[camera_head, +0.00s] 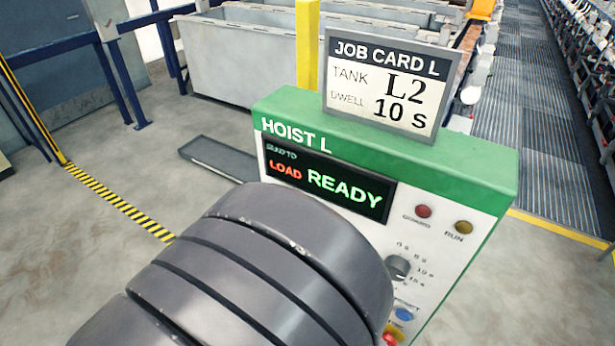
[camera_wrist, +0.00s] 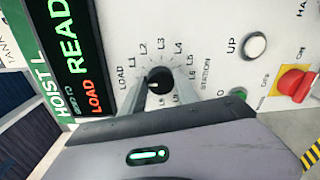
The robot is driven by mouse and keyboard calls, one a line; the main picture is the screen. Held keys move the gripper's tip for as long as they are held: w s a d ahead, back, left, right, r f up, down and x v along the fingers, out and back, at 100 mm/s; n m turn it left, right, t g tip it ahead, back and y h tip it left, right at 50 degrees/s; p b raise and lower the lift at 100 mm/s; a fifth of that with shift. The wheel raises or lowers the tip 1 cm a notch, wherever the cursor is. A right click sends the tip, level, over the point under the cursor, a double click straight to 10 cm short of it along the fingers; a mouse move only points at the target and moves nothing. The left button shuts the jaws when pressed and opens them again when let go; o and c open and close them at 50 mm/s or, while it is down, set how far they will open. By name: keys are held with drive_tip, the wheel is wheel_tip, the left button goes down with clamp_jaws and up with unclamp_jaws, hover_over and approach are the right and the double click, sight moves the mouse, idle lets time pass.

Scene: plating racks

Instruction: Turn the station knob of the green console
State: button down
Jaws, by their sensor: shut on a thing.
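The green console (camera_head: 475,165) is labelled HOIST L, with a green top and white face. Its display (camera_head: 325,187) reads SEND TO LOAD and READY. The job card (camera_head: 385,85) on top reads TANK L2, DWELL 10 S. In the wrist view, the black station knob (camera_wrist: 160,78) sits in a ring of marks from LOAD through L1, L2 and on. A small white mark shows on its left side. My gripper (camera_wrist: 160,86) is shut on the knob, one finger on each side. In the head view my arm hides the station knob and the gripper.
A dwell knob (camera_head: 398,267), a red lamp (camera_head: 424,211) and a yellowish RUN lamp (camera_head: 462,227) show on the console. Grey tanks (camera_head: 245,60) stand behind.

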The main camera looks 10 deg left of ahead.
drive_tip(key=c, duration=0.9)
unclamp_jaws()
drive_tip(key=shift+w, duration=0.1)
drive_tip(key=p+v, duration=0.2)
drive_tip(key=v, duration=1.5)
drive_tip(key=shift+s, duration=0.25)
